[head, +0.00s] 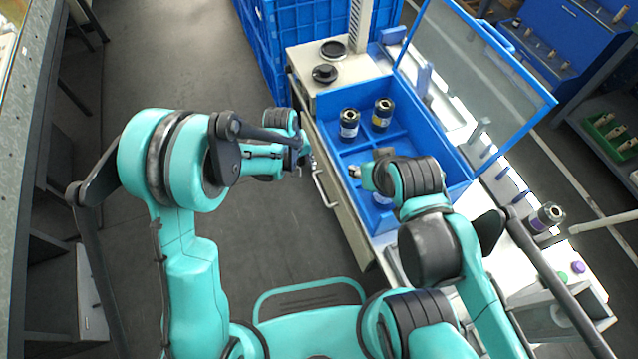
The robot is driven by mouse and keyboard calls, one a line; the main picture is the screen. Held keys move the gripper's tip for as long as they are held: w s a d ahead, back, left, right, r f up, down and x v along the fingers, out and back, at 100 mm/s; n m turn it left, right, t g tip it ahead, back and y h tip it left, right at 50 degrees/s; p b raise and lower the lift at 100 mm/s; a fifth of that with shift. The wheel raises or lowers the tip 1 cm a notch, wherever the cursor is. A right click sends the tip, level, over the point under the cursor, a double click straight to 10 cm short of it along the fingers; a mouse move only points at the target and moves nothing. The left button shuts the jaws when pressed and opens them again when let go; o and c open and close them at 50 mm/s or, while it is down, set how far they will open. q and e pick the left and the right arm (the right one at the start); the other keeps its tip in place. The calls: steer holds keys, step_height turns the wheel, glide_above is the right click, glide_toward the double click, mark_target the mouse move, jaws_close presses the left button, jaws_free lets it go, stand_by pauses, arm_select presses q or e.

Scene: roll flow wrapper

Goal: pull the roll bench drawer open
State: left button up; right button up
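The roll bench drawer (345,212) is in the side of the light bench that faces me, in the middle of the head view. Its front looks about flush with the bench side. A pale bar handle (322,189) stands out from it. My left gripper (309,162) is just beyond the upper end of the handle, close to the drawer front; I cannot tell whether it touches. Its fingers are too small to read. My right gripper (355,171) is over the near part of the blue tray (372,146), mostly hidden by its own arm; its fingers are unclear.
Dark rolls (349,122) stand in the tray on the bench. A raised clear lid with a blue frame (548,100) stands at its right. A blue crate (262,45) stands behind the bench. A grey shelf (40,130) runs along the left. The floor (200,60) between is clear.

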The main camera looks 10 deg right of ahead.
arm_select(q)
glide_toward(320, 188)
steer(key=shift+g, duration=0.4)
steer(key=f+b, duration=0.1)
steer(key=f, duration=0.1)
steer(key=d+f+b, duration=0.1)
steer(key=f, duration=0.2)
steer(key=w+f, duration=0.1)
steer(key=f, duration=0.2)
steer(key=shift+d+b, duration=0.2)
steer(key=shift+b, duration=0.2)
steer(key=shift+r, duration=0.1)
steer(key=shift+c, duration=0.3)
jaws_close()
